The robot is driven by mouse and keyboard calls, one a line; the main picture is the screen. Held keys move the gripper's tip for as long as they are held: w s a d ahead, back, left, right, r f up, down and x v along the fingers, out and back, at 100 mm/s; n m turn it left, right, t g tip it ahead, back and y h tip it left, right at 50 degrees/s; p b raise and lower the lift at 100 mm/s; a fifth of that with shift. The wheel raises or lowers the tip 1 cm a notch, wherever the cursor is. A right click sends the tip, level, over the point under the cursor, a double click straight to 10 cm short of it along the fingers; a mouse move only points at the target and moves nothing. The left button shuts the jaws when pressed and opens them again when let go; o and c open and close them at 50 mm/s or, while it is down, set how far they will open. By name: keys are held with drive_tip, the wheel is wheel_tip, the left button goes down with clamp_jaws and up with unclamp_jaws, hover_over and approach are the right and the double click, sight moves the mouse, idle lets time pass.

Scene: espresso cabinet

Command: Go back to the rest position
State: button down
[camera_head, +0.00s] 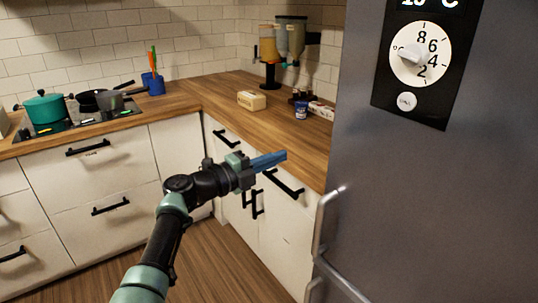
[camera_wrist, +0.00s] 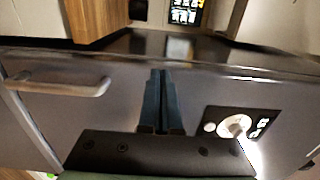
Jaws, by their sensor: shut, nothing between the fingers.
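My gripper (camera_head: 270,161) is at the end of my raised arm in the middle of the head view, in front of the white lower cabinets. Its blue fingers point right, toward the fridge, and are shut and empty. In the wrist view the fingers of my gripper (camera_wrist: 161,75) lie close together with nothing between them. The grey fridge (camera_head: 430,200) fills the right of the head view and stands apart from the fingertips. The fridge's dial panel (camera_wrist: 238,128) shows at the lower right of the wrist view.
The wooden counter (camera_head: 215,100) runs behind my gripper with a butter-coloured box (camera_head: 251,100), a blue cup (camera_head: 301,109) and a dispenser (camera_head: 285,45). A teal pot (camera_head: 45,107) and pans stand on the hob at left. The fridge handle (camera_head: 325,225) sticks out. Floor (camera_head: 220,265) is clear.

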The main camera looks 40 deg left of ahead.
drive_tip(key=n+t+p, duration=0.4)
drive_tip(key=n+t, duration=0.1)
drive_tip(key=t, duration=0.4)
approach(400, 21)
wheel_tip(400, 21, up, 7)
drive_tip(key=d, duration=0.3)
drive_tip(key=s+d+r+n+y+p, duration=0.2)
drive_tip(key=s+d+r+n, duration=0.5)
drive_tip(key=s, duration=0.4)
drive_tip(key=s+d+r+n+y+p, duration=0.2)
drive_tip(key=s+d+r+n, duration=0.5)
drive_tip(key=s+d, duration=0.3)
drive_tip(key=shift+s+r+n+t+p, duration=0.35)
drive_tip(key=shift+s+n, duration=0.45)
drive_tip(key=shift+s, duration=0.35)
